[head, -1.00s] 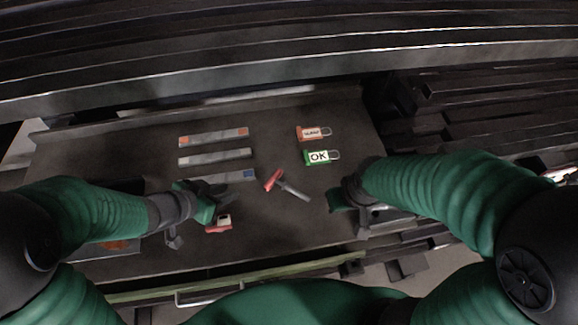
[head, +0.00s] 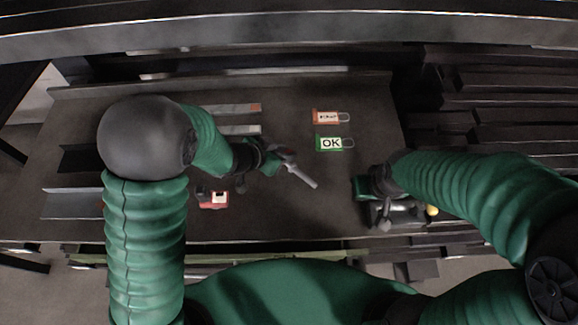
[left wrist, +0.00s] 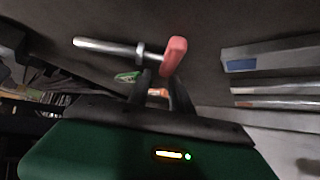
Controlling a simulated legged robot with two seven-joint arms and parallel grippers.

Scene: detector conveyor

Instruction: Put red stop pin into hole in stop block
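The red stop pin has a red handle and a grey metal shaft (head: 302,177). It lies on the dark table with the shaft pointing to the lower right. My left gripper (head: 278,160) is at the handle and partly covers it. In the left wrist view, the red handle (left wrist: 175,55) is at the tips of my two spread fingers (left wrist: 161,80), with no clear grip. My right gripper (head: 362,188) is near the table's right front; its fingers are unclear. A dark grey block (head: 405,214) beside it may be the stop block; no hole is visible.
An orange tag (head: 326,117) and a green OK tag (head: 329,143) lie beyond the pin. Metal bars (head: 232,109) lie at the back left. A small red and white item (head: 213,199) lies below my left forearm.

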